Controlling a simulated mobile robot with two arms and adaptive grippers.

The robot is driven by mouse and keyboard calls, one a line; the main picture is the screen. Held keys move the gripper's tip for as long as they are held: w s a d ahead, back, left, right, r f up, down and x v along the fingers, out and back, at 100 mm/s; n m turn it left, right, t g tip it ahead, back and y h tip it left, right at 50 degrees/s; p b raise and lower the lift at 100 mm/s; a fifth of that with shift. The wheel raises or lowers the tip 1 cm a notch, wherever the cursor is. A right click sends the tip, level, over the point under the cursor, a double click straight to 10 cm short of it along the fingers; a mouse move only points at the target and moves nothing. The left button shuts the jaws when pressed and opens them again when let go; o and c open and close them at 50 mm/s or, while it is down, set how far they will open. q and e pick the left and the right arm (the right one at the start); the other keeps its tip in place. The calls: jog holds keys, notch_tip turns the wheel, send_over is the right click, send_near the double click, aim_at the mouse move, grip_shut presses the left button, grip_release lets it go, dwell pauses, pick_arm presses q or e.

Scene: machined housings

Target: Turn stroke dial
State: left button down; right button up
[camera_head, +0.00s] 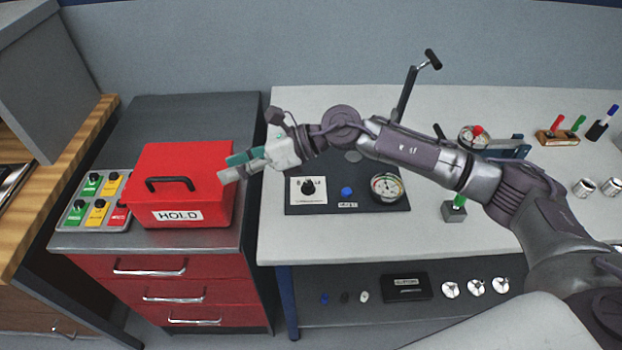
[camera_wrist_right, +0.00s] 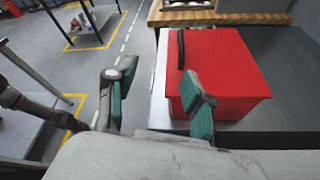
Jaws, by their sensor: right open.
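A black knob (camera_head: 308,187) sits on a white scale plate at the left of a dark panel (camera_head: 330,207) on the white bench. It is the only rotary dial I make out; its lettering is too small to read. My right gripper (camera_head: 236,166) is left of the knob and apart from it, over the right side of the red HOLD box (camera_head: 185,190). It is open and empty; its two teal-padded fingers (camera_wrist_right: 155,102) stand wide apart in the wrist view, with the red box (camera_wrist_right: 220,80) beyond. The knob is not visible there. My left gripper is not in view.
The panel also carries a blue button (camera_head: 347,191) and a round gauge (camera_head: 387,187). A button box (camera_head: 97,203) stands left of the red box on the drawer cabinet. A lever (camera_head: 407,90) rises behind my right arm. Bench space left of the panel is clear.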

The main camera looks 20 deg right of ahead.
jog(key=w+d+f+n+h, duration=0.1)
jog(key=w+d+f+h, duration=0.15)
jog(key=d, duration=0.35)
jog(key=w+d+f+n+h, duration=0.1)
jog(key=d+n+h, duration=0.1)
jog(key=d+h, duration=0.35)
jog(key=g+h, duration=0.1)
jog(key=h, duration=0.1)
send_near(309, 183)
jog(key=p+x, duration=0.3)
jog(key=x, duration=0.5)
jog(key=shift+f, duration=0.35)
grip_shut()
